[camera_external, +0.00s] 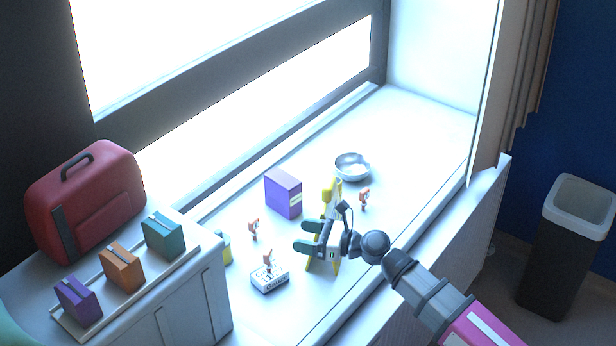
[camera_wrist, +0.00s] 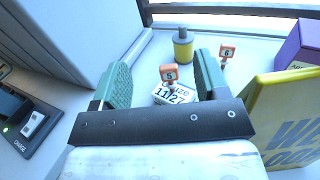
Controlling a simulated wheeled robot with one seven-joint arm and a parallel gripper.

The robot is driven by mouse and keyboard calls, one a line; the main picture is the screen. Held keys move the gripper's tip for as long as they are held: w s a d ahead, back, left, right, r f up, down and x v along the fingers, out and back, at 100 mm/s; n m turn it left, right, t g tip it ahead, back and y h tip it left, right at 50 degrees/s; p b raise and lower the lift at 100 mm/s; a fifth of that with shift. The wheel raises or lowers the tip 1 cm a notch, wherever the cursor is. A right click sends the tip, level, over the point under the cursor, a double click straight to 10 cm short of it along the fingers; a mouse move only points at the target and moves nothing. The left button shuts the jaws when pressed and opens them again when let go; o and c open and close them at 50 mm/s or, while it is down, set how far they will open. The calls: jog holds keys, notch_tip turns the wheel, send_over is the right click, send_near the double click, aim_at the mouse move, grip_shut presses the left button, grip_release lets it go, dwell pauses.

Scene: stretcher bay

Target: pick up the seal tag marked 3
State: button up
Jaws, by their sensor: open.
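Three small orange-and-white seal tags show in the external view: a left tag (camera_external: 253,227), a tag at the gauze box (camera_external: 268,257) and a right tag (camera_external: 364,197). In the wrist view, the tag at the gauze box (camera_wrist: 168,74) seems to read 5 and the left tag (camera_wrist: 227,52) seems to read 6, both small and unsure. The right tag is outside the wrist view and its number is unreadable. My gripper (camera_external: 303,238) is open and empty above the sill, right of the gauze box. In the wrist view its fingers (camera_wrist: 163,72) frame the tag at the box.
The white gauze box (camera_external: 270,281) is at one tag's foot. A yellow folding sign (camera_external: 328,196) stands close beside my gripper. A purple box (camera_external: 283,194), a metal bowl (camera_external: 352,167) and a yellow bottle (camera_wrist: 183,50) are also on the sill. The sill's far right is clear.

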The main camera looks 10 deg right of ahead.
notch_tip(320, 180, up, 12)
jog(key=m+t+h, duration=0.5)
jog(key=m+t, duration=0.1)
jog(key=t, duration=0.1)
send_over(366, 198)
jog(key=v, duration=0.5)
notch_tip(366, 198, down, 18)
notch_tip(366, 198, down, 9)
jog(key=shift+w+r, duration=0.1)
jog(key=x, duration=0.7)
jog(key=shift+w+a, duration=0.15)
jog(key=shift+w, duration=0.1)
jog(key=c, duration=1)
